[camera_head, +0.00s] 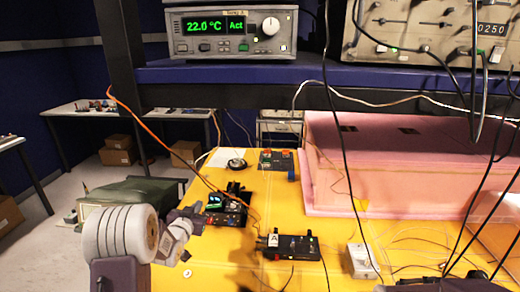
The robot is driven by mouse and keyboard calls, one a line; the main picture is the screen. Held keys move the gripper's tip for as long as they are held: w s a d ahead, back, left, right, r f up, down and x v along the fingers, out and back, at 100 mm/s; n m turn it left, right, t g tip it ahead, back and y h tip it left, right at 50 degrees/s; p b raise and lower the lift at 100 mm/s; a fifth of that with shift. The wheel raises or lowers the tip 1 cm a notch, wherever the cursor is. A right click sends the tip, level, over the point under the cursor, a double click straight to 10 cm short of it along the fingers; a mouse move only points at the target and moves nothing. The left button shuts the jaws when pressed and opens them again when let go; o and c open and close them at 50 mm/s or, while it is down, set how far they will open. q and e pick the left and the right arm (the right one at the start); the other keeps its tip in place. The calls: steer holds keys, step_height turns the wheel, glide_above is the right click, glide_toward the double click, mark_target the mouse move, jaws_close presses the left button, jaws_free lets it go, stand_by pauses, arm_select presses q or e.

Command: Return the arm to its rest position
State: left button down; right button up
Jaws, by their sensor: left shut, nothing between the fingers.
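My left arm comes in from the lower left, with a pale ringed joint and grey links. My left gripper (188,218) is shut and empty, at the left edge of the yellow table (225,258). It is in front of a small dark device with a green display (215,202); I cannot tell how far apart they are. A grey part of mine shows at the bottom right edge, but no right gripper fingers are visible.
A black box labelled A (290,248) and a small white box (361,262) sit on the table among loose cables. A pink foam enclosure (400,165) fills the back right. A blue shelf (220,73) above carries a temperature controller (232,32) reading 22.0 °C.

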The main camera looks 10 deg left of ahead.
arm_select(q)
steer(key=s+d+r+m+g+h, duration=0.1)
steer(key=s+d+r, duration=0.15)
steer(key=d, duration=0.35)
steer(key=s+d+r+h, duration=0.1)
steer(key=s+d+r, duration=0.15)
steer(key=d, duration=0.25)
steer(key=s+d+f+g, duration=0.1)
steer(key=s+f+g, duration=0.3)
steer(key=s, duration=0.5)
steer(key=s+f+n+g, duration=0.1)
steer(key=s+f+g, duration=0.3)
steer(key=s, duration=0.5)
steer(key=s+d+f+n+g, duration=0.1)
steer(key=s+f+g, duration=0.4)
steer(key=s, duration=0.5)
steer(key=shift+d+f+y, duration=0.15)
steer(key=shift+f+y, duration=0.05)
steer(key=shift+f, duration=0.4)
steer(key=shift+d+f+y, duration=0.15)
steer(key=shift+f+y, duration=0.05)
steer(key=shift+f, duration=0.4)
